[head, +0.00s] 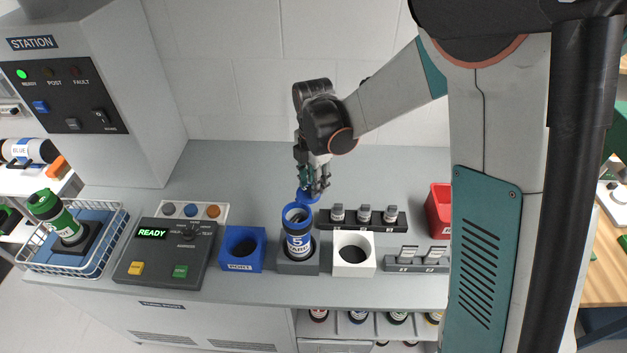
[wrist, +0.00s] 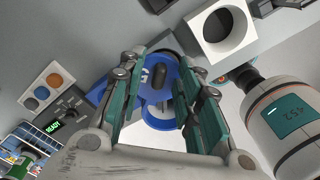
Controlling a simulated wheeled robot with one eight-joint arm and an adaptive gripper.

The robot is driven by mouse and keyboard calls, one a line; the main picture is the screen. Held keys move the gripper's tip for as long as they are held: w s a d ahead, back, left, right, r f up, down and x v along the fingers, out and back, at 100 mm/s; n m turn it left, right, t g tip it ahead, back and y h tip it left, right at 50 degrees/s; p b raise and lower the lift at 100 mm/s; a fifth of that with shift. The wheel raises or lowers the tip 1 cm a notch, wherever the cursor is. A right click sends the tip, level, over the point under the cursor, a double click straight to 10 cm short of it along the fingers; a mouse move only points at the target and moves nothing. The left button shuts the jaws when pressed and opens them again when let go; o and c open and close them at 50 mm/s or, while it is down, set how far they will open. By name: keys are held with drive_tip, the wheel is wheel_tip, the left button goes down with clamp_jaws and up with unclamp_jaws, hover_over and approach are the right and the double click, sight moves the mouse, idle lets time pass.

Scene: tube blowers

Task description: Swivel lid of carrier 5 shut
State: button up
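Carrier 5 (head: 298,243) is a blue tube with a white 5 on its label. It stands upright in a dark grey holder (head: 298,267), its round mouth uncovered. Its blue lid (head: 307,197) is swung out to the far side of the mouth. My gripper (head: 317,185) is just above and behind the lid, pointing down. In the wrist view the lid (wrist: 158,118) shows between and beyond the two separated fingers of my gripper (wrist: 160,65). I cannot tell whether a finger touches it.
A blue PORT block (head: 243,250) stands left of the carrier and a white block (head: 353,254) right of it. A black rack (head: 361,220) stands close behind on the right. The control panel (head: 165,253) and a wire basket (head: 75,238) are further left.

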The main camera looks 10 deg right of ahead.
clamp_jaws()
